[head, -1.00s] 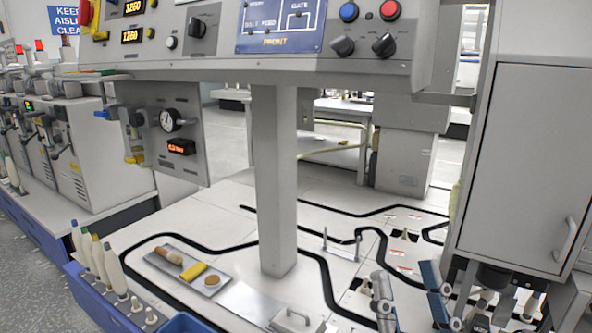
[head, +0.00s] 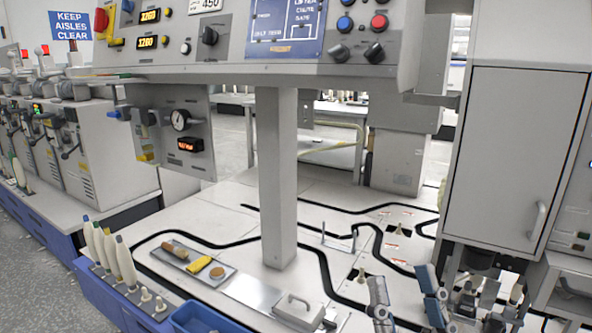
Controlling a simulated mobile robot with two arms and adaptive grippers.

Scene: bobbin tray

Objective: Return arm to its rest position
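My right gripper (head: 491,303) is at the lower right, in front of the opening under the grey cabinet. Its dark fingers stand apart, and it looks open. Pale shapes show between and behind the fingers, but I see nothing clearly gripped. Grey and blue-grey links of my arm show just left of it. My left gripper is out of view. Several white bobbins (head: 124,263) with coloured tips stand upright in the blue tray (head: 97,291) at the lower left, beside some bare pegs.
The grey cabinet (head: 510,150) stands close above my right gripper. A grey post (head: 278,180) carries the control panel (head: 330,68). A metal block with a handle (head: 299,312) is at the bottom.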

